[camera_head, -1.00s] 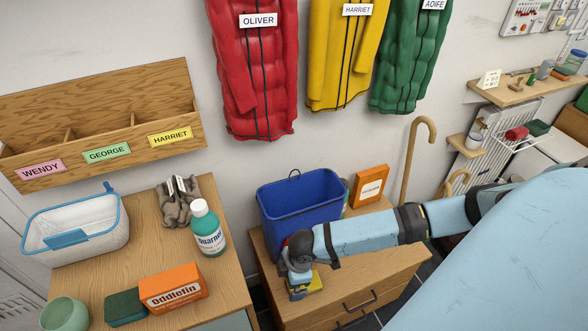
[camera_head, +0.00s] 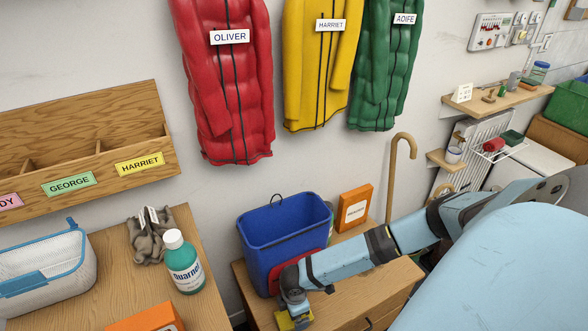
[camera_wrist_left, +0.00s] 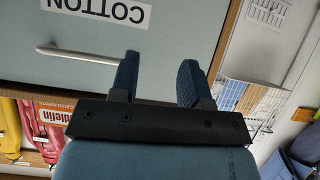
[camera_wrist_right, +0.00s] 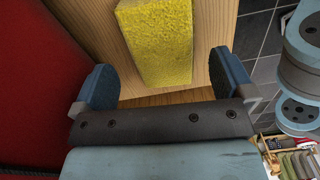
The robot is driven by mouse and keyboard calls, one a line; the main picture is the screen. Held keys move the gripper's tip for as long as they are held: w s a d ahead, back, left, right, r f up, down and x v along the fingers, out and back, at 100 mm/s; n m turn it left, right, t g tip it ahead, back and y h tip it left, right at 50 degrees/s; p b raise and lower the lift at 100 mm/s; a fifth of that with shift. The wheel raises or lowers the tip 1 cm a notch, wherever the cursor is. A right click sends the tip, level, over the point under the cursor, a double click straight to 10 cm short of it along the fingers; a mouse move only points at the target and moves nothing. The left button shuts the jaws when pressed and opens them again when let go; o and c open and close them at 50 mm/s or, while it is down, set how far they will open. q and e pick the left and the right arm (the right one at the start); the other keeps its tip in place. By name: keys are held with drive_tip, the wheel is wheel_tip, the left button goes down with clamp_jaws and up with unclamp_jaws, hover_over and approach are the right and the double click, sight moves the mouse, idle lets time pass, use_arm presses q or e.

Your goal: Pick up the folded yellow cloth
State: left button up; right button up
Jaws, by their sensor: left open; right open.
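The yellow cloth (camera_wrist_right: 158,40) lies on a wooden top in the right wrist view, a thick block with a rough surface. My right gripper (camera_wrist_right: 164,65) is open, one finger on each side of the cloth's near end, with visible gaps. I cannot tell its height over the top. In the head view, bits of yellow cloth (camera_head: 284,323) show around my right gripper (camera_head: 294,318), which hides most of it. My left gripper (camera_wrist_left: 157,72) is open and empty in the left wrist view, in front of a pale drawer front labelled COTTON (camera_wrist_left: 95,12).
A blue bin (camera_head: 275,245) stands on the wooden drawer unit (camera_head: 385,285) just behind my right gripper. A red surface (camera_wrist_right: 35,80) lies close on the left in the right wrist view. An orange box (camera_head: 355,207) and a cane (camera_head: 395,175) are farther back.

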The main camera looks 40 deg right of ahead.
wheel_tip(320, 180, down, 3)
drive_tip(key=shift+a+r+b, duration=0.1)
drive_tip(key=shift+a+b, duration=0.05)
drive_tip(key=shift+b, duration=0.15)
drive_tip(key=shift+f, duration=0.45)
use_arm(q)
drive_tip(key=shift+f, duration=0.35)
use_arm(e)
drive_tip(key=c, duration=1)
use_arm(q)
drive_tip(key=shift+r, duration=0.1)
use_arm(e)
drive_tip(key=shift+o, duration=0.2)
drive_tip(key=shift+r, duration=0.15)
use_arm(q)
drive_tip(key=shift+s+a+r+p, duration=0.15)
drive_tip(key=shift+r+p, duration=0.45)
drive_tip(key=shift+p, duration=1.55)
use_arm(e)
wheel_tip(320, 180, up, 20)
